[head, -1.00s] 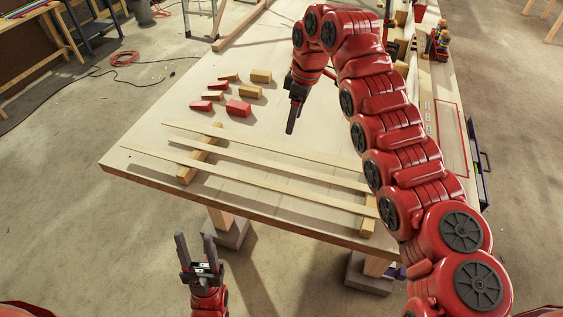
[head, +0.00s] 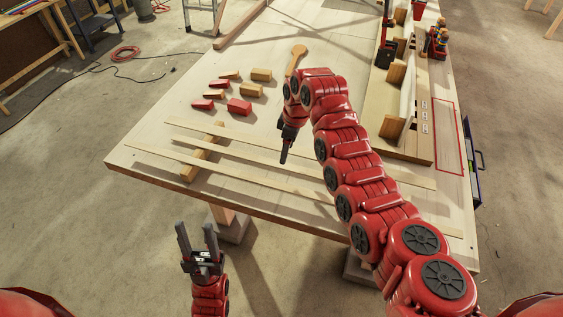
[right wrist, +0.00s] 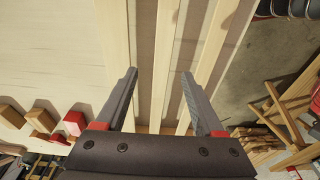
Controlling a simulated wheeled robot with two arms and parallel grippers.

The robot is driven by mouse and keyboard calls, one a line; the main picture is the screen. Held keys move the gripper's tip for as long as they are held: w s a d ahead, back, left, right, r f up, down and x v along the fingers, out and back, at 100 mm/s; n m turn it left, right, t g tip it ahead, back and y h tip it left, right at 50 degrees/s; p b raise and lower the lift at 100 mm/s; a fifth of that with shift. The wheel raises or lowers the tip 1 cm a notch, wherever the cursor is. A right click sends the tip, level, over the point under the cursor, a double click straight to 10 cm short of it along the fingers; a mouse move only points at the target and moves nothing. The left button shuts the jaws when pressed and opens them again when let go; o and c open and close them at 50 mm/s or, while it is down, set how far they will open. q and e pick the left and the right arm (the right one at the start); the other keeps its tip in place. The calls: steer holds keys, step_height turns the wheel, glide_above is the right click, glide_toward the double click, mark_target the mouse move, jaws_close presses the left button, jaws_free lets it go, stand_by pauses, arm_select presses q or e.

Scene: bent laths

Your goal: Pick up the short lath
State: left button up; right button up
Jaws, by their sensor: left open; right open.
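Three thin pale laths lie side by side across supports on the workbench: a back lath (head: 225,136), a middle lath (head: 231,155) and a front lath (head: 164,155). My right arm hides parts of them, so I cannot tell which is the short one. My right gripper (head: 284,156) is open and empty, pointing down above the laths. In the right wrist view its fingers (right wrist: 158,77) stand apart, with the middle lath (right wrist: 165,50) showing between them, below and not gripped. My left gripper (head: 199,240) is open and empty, in front of the bench's near edge.
A wooden support (head: 203,157) props the laths' left ends. Several red and tan blocks (head: 239,106) lie behind them. A wooden spoon-like piece (head: 298,55) lies further back. A wooden rack (head: 405,115) and a red-outlined area (head: 449,135) are at the right.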

steer(key=f+p, duration=0.1)
steer(key=f, duration=0.1)
steer(key=a+f+p, duration=0.1)
steer(key=f, duration=0.1)
steer(key=shift+a+p, duration=0.15)
steer(key=shift+p, duration=0.15)
steer(key=shift+f, duration=0.6)
jaws_close()
